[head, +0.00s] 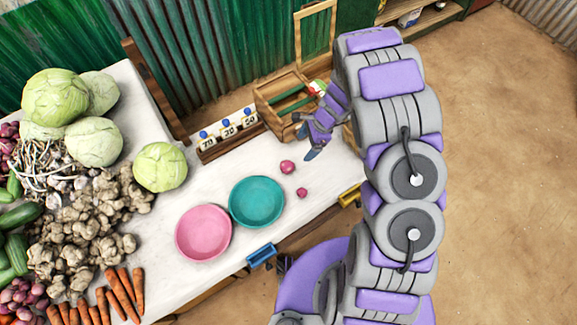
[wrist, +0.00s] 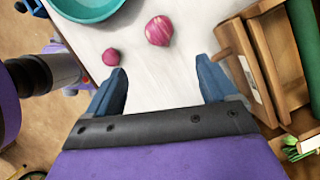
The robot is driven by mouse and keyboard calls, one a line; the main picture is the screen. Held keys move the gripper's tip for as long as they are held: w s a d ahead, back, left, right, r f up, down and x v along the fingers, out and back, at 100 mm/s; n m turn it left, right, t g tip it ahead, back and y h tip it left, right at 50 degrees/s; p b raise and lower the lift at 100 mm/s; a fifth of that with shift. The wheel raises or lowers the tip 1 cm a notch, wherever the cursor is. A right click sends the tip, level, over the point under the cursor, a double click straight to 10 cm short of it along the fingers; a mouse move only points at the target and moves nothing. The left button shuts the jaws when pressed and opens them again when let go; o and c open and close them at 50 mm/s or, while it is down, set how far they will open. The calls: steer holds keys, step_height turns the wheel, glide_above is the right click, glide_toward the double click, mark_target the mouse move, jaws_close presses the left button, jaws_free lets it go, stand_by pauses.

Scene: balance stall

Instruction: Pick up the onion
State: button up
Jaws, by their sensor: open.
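A larger pink-red onion (head: 287,167) lies on the white table to the right of the teal bowl. A smaller pink-red round one, seemingly also an onion (head: 302,192), lies just nearer the table's front edge. In the wrist view the larger onion (wrist: 159,31) is beyond and between my fingertips, and the smaller one (wrist: 110,57) is beyond the left finger. My gripper (wrist: 165,80) is open and empty, with blue fingers wide apart. In the head view my gripper (head: 308,143) is right of and behind the onions, apart from them.
The teal bowl (head: 257,203) and pink bowl (head: 203,232) stand left of the onions. A wooden crate (head: 275,99) and a rack of numbered weights (head: 228,133) are behind. Cabbages, ginger (head: 85,212) and carrots fill the left.

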mark_target(291, 163)
steer(key=x, duration=0.4)
steer(key=a+b+x, duration=0.1)
steer(key=x, duration=0.3)
steer(key=shift+a+f, duration=0.1)
steer(key=shift+a, duration=0.05)
steer(key=shift+s+f+b, duration=0.1)
steer(key=shift+f+b, duration=0.2)
steer(key=shift+f, duration=0.15)
steer(key=x, duration=0.1)
steer(key=b+x, duration=0.1)
steer(key=x, duration=0.1)
steer(key=shift+d+f, duration=0.25)
steer(key=shift+f, duration=0.05)
steer(key=shift+a+f, duration=0.2)
steer(key=shift+f, duration=0.05)
steer(key=shift+a, duration=0.35)
steer(key=shift+d, duration=0.3)
steer(key=c, duration=0.6)
steer(key=shift+s+a, duration=0.1)
steer(key=shift+a, duration=0.05)
steer(key=c, duration=0.5)
steer(key=shift+c, duration=0.2)
